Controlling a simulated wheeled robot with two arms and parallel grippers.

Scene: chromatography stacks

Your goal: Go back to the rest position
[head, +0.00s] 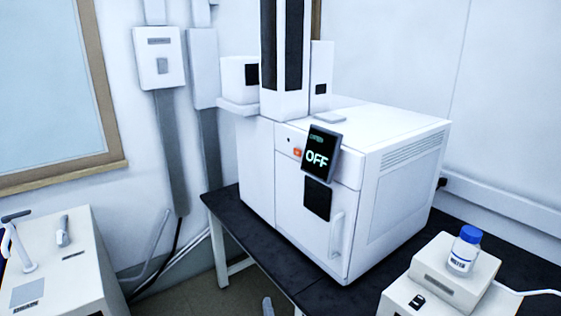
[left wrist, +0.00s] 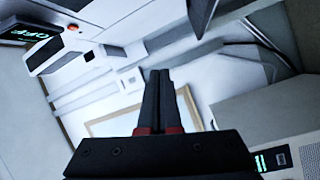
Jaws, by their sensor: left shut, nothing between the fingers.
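My left gripper (left wrist: 158,73) shows in the left wrist view. Its two black fingers are together with nothing between them. They point towards the wall and stand clear of any object. In the head view a small grey shape (head: 267,306) shows at the bottom edge; I cannot tell if it is part of my left arm. My right gripper is in neither view. The white instrument (head: 400,190) stands on a dark table, and its tilted screen (head: 319,152) reads OFF. The screen also shows at the upper left of the left wrist view (left wrist: 40,36).
A blue-capped bottle (head: 464,249) stands on a small white device (head: 440,278) at the lower right. Another white device (head: 75,280) is at the lower left. The dark table (head: 236,215) ends left of the instrument, with open floor (head: 205,290) between.

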